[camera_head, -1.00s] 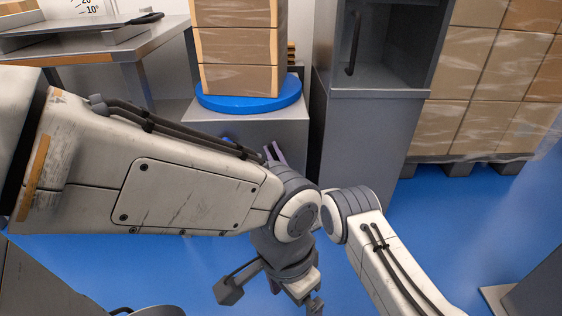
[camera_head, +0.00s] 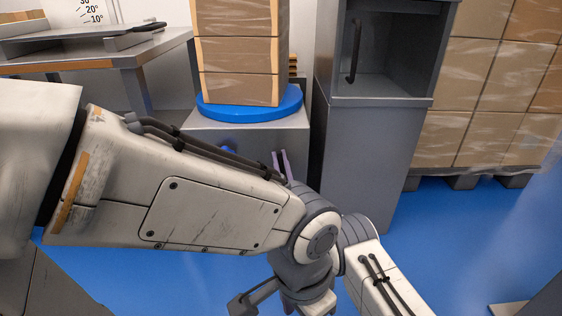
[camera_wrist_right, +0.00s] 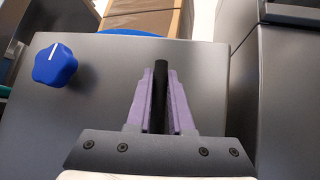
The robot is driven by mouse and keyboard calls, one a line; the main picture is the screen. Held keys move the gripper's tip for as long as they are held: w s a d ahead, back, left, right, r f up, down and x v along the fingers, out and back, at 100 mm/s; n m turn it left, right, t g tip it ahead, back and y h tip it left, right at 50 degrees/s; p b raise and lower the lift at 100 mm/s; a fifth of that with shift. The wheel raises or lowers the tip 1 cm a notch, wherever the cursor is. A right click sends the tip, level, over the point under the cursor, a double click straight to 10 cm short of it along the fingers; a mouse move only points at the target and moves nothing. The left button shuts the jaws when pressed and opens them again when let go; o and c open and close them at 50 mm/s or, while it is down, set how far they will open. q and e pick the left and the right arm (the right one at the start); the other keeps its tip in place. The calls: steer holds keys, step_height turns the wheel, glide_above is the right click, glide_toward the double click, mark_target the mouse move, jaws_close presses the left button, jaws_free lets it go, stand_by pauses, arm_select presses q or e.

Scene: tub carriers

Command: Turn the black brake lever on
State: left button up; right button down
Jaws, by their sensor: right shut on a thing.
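The black brake lever (camera_wrist_right: 161,76) stands upright between the two purple fingers of my right gripper in the right wrist view. The fingers are shut on it, and its dark tip shows at and slightly above the fingertips. In the head view my right gripper (camera_head: 281,160) shows only as purple fingertips in front of the grey turntable base (camera_head: 290,129). My left gripper is not in view.
A blue knob (camera_wrist_right: 55,65) with a white mark sits left of the lever. Stacked cartons (camera_head: 240,50) stand on the blue turntable (camera_head: 250,108). A grey cabinet (camera_head: 368,150) stands close on the right. A workbench (camera_head: 100,55) is at the left.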

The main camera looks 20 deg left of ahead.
steer(key=c, duration=0.8)
jaws_free()
steer(key=shift+f, duration=0.25)
steer(key=shift+r, duration=0.1)
steer(key=shift+s+d+p, duration=0.15)
steer(key=shift+s+p, duration=0.05)
steer(key=shift+p, duration=0.15)
steer(key=p+v, duration=0.4)
steer(key=v, duration=0.6)
steer(key=shift+f, duration=0.2)
steer(key=shift+c, duration=0.3)
